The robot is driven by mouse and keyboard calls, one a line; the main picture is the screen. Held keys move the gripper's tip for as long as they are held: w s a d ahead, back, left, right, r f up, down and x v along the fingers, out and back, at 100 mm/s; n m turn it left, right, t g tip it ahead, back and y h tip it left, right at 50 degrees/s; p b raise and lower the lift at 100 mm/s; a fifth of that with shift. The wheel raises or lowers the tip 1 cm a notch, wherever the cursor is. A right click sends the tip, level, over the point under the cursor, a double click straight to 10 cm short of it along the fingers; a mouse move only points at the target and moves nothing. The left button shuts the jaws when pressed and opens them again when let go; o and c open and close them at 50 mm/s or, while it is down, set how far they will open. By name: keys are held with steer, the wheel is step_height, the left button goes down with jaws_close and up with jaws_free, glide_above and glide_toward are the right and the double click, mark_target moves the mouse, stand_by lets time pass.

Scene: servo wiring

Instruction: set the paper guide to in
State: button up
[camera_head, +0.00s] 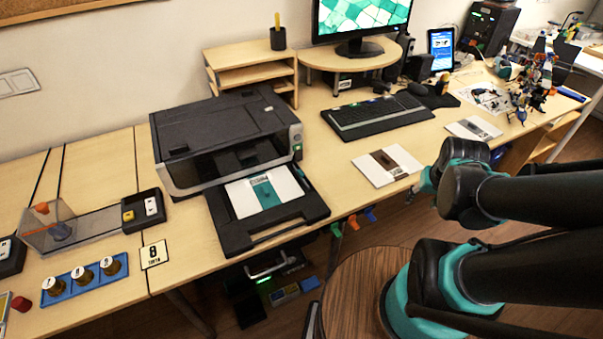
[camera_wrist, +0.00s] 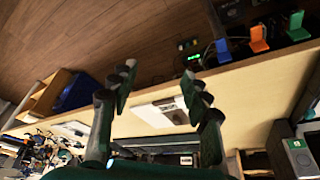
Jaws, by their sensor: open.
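The dark grey printer (camera_head: 225,135) stands on the desk left of centre in the head view. Its black paper tray (camera_head: 312,206) sticks out in front, holding white paper with a teal printed band (camera_head: 265,190). A separate paper guide is too small to tell apart on the tray, and its setting cannot be read. My gripper (camera_wrist: 160,80) is open and empty in the wrist view, its two fingers spread over the desk edge. In the head view my arm comes in from the right, and its teal end is right of the tray, well apart from it.
A keyboard (camera_head: 377,117) and a booklet with a brown band (camera_head: 387,165) lie right of the printer. Coloured hooks (camera_head: 353,222) hang at the desk's front edge. A blue holder with several jars (camera_head: 85,281) stands left. A round wooden stool top (camera_head: 350,290) is below.

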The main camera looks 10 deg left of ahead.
mark_target(300, 175)
steer(key=w+a+r+m+g, duration=0.1)
steer(key=w+a, duration=0.1)
steer(key=a, duration=0.1)
steer(key=w+a+r+m+y, duration=0.1)
steer(key=w+a, duration=0.2)
steer(key=w+a+r+m+g+y, duration=0.1)
steer(key=w+a+r+m, duration=0.1)
steer(key=w+a, duration=0.1)
steer(key=shift+w+a+g, duration=0.1)
steer(key=shift+a+g, duration=0.2)
steer(key=shift+a, duration=0.2)
jaws_close()
steer(key=w+a+r+m+g+y, duration=0.1)
steer(key=w+a+m+g, duration=0.15)
steer(key=a, duration=0.65)
steer(key=w+a+r+m+g, duration=0.1)
steer(key=w+a+m+g, duration=0.2)
steer(key=a, duration=0.6)
steer(key=shift+m+t, duration=0.25)
steer(key=shift+t, duration=0.3)
steer(key=x, duration=0.9)
steer(key=shift+w+a+f, duration=0.1)
steer(key=shift+w+f, duration=0.05)
steer(key=shift+f, duration=0.1)
steer(key=shift+s+a, duration=0.85)
steer(key=shift+a, duration=0.1)
steer(key=shift+s+a, duration=0.45)
steer(key=shift+a, duration=0.1)
